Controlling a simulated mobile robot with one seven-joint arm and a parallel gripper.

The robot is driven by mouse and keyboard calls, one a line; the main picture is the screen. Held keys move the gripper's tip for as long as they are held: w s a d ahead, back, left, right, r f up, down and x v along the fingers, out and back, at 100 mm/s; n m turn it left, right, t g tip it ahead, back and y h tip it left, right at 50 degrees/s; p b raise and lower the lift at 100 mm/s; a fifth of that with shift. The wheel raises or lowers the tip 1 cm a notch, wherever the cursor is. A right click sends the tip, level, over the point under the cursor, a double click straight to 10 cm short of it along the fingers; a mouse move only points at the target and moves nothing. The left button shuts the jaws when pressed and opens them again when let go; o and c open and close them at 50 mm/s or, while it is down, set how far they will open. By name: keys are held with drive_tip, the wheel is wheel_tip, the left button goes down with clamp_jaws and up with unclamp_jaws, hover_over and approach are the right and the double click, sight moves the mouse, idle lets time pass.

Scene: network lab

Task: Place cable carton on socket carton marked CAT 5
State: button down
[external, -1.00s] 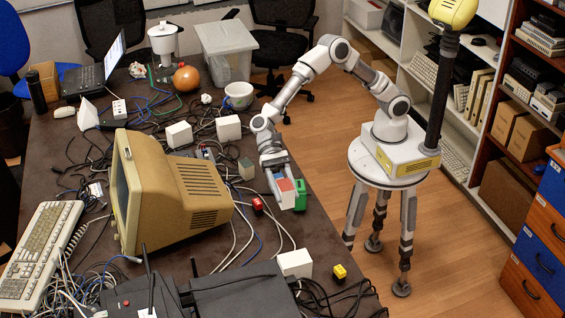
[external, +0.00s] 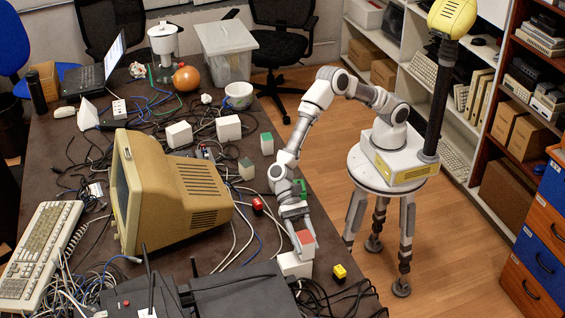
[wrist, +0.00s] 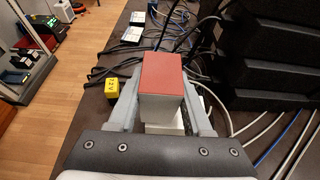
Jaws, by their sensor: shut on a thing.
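My gripper (external: 303,238) is shut on a pale carton with a red top (external: 306,240), which I take to be the cable carton. The red top (wrist: 163,72) faces the camera in the wrist view, between my two fingers (wrist: 162,106). A white carton (external: 292,266) stands on the table under or just behind the held one, partly covered by it. A bit of white (wrist: 166,128) shows below the held carton in the wrist view. I cannot tell whether the two touch. No CAT 5 mark is readable, so I cannot confirm which carton is the socket carton.
Two more white cartons (external: 179,134) (external: 228,127) stand farther back. Black devices (external: 235,291) and cables lie beside the white carton. A beige monitor (external: 170,193) stands left.

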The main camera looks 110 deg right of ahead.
drive_tip(key=shift+f, duration=0.4)
drive_tip(key=shift+f, duration=0.2)
drive_tip(key=shift+c, duration=1.6)
unclamp_jaws()
drive_tip(key=shift+r, duration=0.15)
